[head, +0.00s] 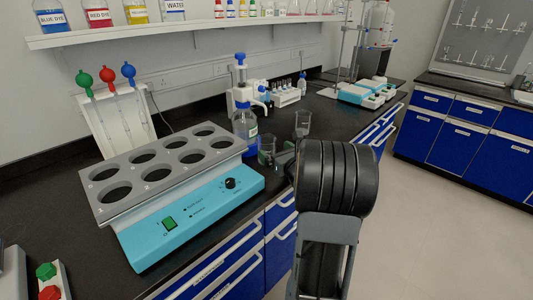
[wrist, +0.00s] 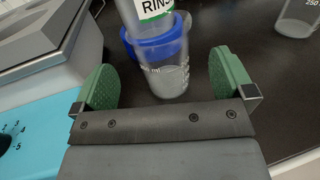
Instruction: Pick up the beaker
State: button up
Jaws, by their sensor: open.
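A clear glass beaker (wrist: 172,82) stands on the black bench between the two green finger pads of my gripper (wrist: 165,75) in the wrist view. The pads are wide apart, with a visible gap on each side of the beaker. In the head view the same beaker (head: 267,146) stands just right of a dispenser bottle (head: 244,124); my arm hides most of the gripper there. A second clear beaker (head: 303,122) stands farther back to the right, and it also shows at the upper right of the wrist view (wrist: 297,20).
The bottle with a blue base ring (wrist: 158,40) is right behind the near beaker. A blue-and-grey water bath (head: 190,205) with several round holes lies to the left. A small rack (head: 285,97) and blue-and-white devices (head: 360,93) stand farther back.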

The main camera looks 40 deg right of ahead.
aim_at(272, 147)
jog(key=shift+w+d, duration=0.2)
jog(key=shift+w, duration=2.5)
jog(key=shift+c, duration=0.5)
jog(key=c, duration=0.9)
jog(key=shift+c, duration=0.5)
jog(key=shift+r, duration=0.15)
